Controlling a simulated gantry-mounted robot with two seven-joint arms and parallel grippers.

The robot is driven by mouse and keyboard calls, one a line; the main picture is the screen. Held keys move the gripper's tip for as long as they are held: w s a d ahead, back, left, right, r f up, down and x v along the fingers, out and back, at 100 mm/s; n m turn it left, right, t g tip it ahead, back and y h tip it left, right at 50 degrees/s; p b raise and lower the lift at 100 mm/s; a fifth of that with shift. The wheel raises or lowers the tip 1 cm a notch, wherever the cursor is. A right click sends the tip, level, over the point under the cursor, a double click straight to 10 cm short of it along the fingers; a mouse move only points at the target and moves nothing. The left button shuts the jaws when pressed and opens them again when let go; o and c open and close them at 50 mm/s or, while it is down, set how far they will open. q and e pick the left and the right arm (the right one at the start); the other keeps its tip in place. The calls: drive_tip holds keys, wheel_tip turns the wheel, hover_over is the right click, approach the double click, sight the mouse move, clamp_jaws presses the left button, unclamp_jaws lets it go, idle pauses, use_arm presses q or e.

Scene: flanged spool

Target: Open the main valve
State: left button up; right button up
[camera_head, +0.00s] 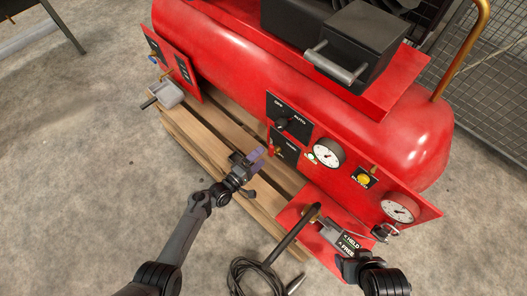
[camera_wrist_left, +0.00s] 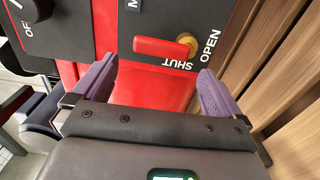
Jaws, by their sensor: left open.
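The main valve shows in the left wrist view as a red lever (camera_wrist_left: 160,48) on a brass pivot (camera_wrist_left: 190,42), mounted on a black plate marked SHUT and OPEN. The lever lies alongside the word SHUT; OPEN is beyond the pivot. In the head view the valve (camera_head: 277,150) is small, low on the compressor's red front panel. My left gripper (camera_head: 258,158) is open and empty, just in front of the valve. Its purple fingers (camera_wrist_left: 158,85) stand apart on either side of the lever's line, not touching it. My right arm shows at the bottom right, its jaws not visible.
A black selector knob (camera_head: 281,123) sits above the valve. A round gauge (camera_head: 328,152) and a yellow button (camera_head: 363,179) lie to its right. The red tank (camera_head: 300,70) rests on a wooden pallet (camera_head: 195,128). A black cable (camera_head: 250,275) is coiled on the floor.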

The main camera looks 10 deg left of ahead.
use_arm(q)
drive_tip(key=p+v, duration=0.2)
drive_tip(key=v, duration=0.5)
idle(0.3)
